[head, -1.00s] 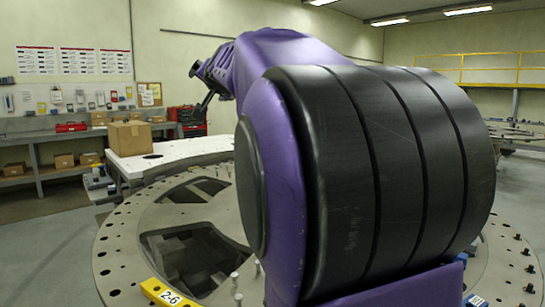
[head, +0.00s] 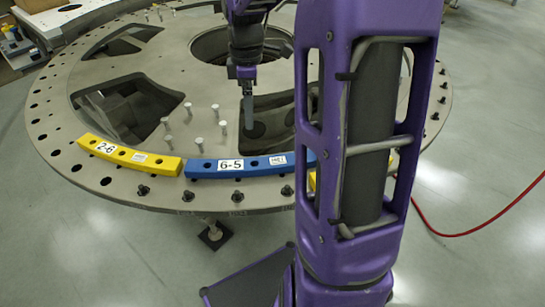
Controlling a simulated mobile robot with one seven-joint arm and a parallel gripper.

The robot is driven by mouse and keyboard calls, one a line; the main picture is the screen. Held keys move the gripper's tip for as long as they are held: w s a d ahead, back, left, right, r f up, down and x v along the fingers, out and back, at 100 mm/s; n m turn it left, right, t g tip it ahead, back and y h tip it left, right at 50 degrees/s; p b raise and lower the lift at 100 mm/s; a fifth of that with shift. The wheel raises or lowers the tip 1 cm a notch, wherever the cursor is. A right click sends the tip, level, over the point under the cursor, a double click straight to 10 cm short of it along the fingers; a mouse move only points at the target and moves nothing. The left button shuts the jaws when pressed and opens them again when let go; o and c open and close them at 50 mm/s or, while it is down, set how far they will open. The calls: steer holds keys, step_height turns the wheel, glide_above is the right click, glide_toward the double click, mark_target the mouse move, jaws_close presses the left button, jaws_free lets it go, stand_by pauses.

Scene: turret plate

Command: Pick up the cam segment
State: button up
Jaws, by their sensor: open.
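A blue cam segment (head: 250,165) labelled 6-5 lies on the rim of the round turret plate (head: 60,105) at its near side. A yellow cam segment (head: 130,156) labelled 2-6 lies to its left, end near end. A sliver of another yellow piece (head: 312,181) shows at the right, mostly hidden behind my arm. My gripper (head: 248,122) points down over the plate, beyond the blue segment and apart from it. It is open and empty, seen nearly edge-on, so the gap between its fingers is hard to see.
Several upright pins (head: 188,108) stand on the plate between the gripper and the segments. Dark bolts (head: 238,196) and holes line the rim. The plate has large cut-outs. A red cable (head: 460,234) lies on the floor at right. A cardboard box (head: 38,4) shows at top left.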

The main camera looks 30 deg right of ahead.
steer(key=s, duration=0.1)
steer(key=b, duration=0.1)
glide_toward(257, 161)
steer(key=shift+n, duration=0.3)
steer(key=f, duration=0.9)
steer(key=shift+s+a, duration=0.25)
steer(key=shift+s, duration=0.1)
jaws_close()
